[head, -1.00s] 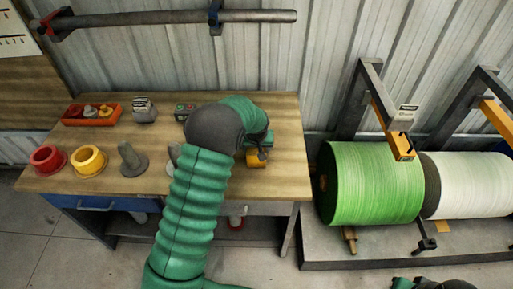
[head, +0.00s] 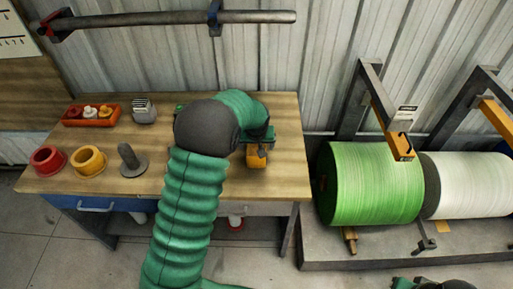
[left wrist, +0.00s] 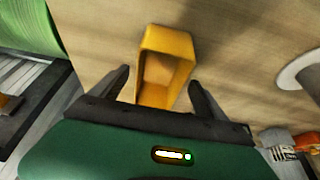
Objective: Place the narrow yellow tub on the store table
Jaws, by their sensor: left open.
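The narrow yellow tub (head: 257,159) is near the right end of the wooden table (head: 285,178). In the left wrist view the tub (left wrist: 180,48) is an open, narrow box with its hollow facing the camera. My left gripper (head: 258,143) is at the tub, its hand partly hidden by my arm in the head view. In the left wrist view its open fingers (left wrist: 160,78) lie on either side of the tub's near end, with a gap on each side. I cannot tell which table is the store table.
A red pot (head: 47,160), an orange-yellow pot (head: 88,161) and a grey peg on a base (head: 131,162) stand at the table's left. Behind them are a red tray (head: 75,117) and a grey box (head: 144,110).

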